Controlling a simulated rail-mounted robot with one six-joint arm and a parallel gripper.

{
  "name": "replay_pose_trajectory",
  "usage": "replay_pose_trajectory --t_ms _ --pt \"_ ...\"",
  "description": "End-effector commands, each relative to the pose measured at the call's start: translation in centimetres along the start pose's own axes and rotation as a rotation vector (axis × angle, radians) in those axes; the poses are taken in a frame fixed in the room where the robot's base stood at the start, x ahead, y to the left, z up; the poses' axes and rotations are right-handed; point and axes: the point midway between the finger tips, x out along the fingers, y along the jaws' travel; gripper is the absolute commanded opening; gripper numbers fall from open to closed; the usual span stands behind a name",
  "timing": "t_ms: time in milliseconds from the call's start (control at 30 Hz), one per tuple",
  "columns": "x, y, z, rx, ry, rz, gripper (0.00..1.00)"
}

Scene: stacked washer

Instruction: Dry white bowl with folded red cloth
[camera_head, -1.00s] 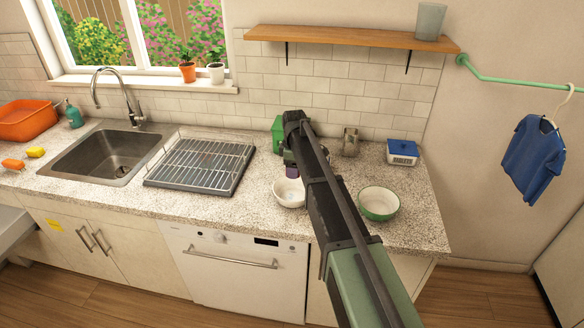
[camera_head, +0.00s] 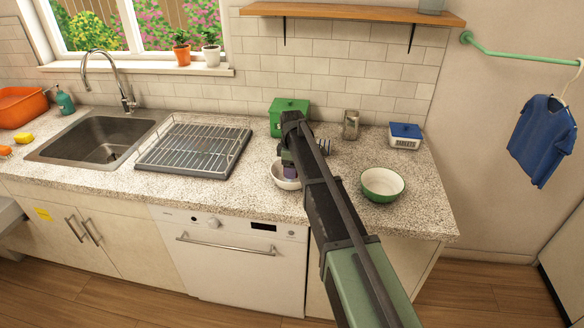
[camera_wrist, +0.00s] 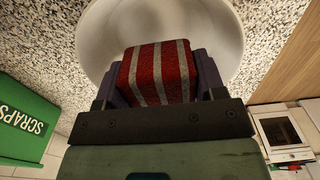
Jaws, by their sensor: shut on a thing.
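The white bowl (camera_head: 279,182) stands on the counter, partly hidden behind my arm in the head view. In the wrist view the bowl's pale round inside (camera_wrist: 100,35) fills the top middle. My gripper (camera_head: 289,170) is over the bowl in the head view. In the wrist view my gripper (camera_wrist: 160,68) is shut on the folded red cloth (camera_wrist: 145,75), which has pale stripes. The cloth lies in front of the bowl's inside. I cannot tell whether it touches the bowl.
A green scraps box (camera_head: 287,116) stands behind the bowl, with a metal tin (camera_head: 351,124) and a blue-lidded box (camera_head: 404,137) to its right. An empty dish rack (camera_head: 195,148) is left, beside the sink (camera_head: 95,140).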

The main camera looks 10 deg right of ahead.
Motion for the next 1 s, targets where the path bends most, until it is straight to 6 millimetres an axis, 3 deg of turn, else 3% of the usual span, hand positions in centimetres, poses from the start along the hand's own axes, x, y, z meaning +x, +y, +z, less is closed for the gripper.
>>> replay_pose_trajectory --t_ms 1000 --pt "1.6 0.0 0.0 0.0 0.0 0.0 0.45"
